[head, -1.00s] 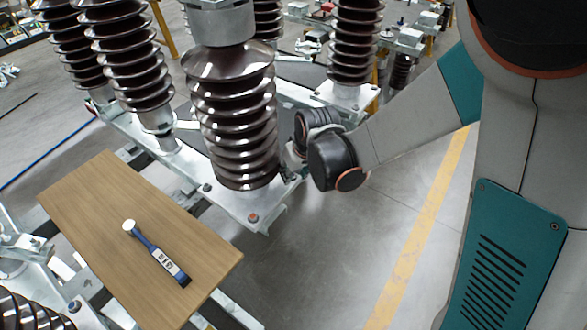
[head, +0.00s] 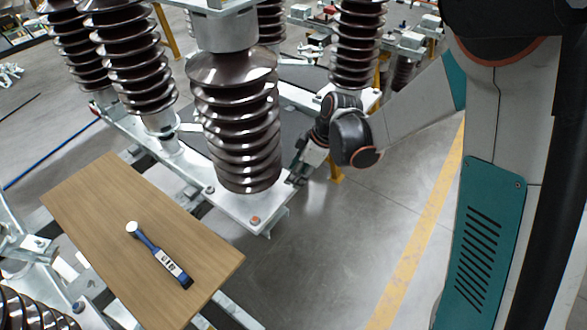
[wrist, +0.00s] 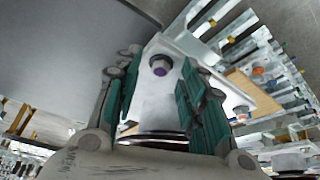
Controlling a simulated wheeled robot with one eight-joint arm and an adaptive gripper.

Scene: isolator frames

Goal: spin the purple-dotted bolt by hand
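The purple-dotted bolt (wrist: 160,66) sits on a pale metal plate (wrist: 165,108) in the wrist view, seen beyond and between my fingertips. My gripper (wrist: 160,92) is open, with a green-padded finger on each side and nothing between them; the fingers look apart from the bolt. In the head view my gripper (head: 297,174) is beside the right edge of the frame plate (head: 240,212), just right of the big brown ribbed insulator (head: 235,120). I cannot make out the purple-dotted bolt in the head view.
A bolt with a reddish top (head: 255,221) is at the plate's front corner. A wooden board (head: 110,215) bearing a blue-handled tool (head: 160,256) lies at left. More insulators (head: 128,60) stand behind. Open floor (head: 345,230) lies right of the frame.

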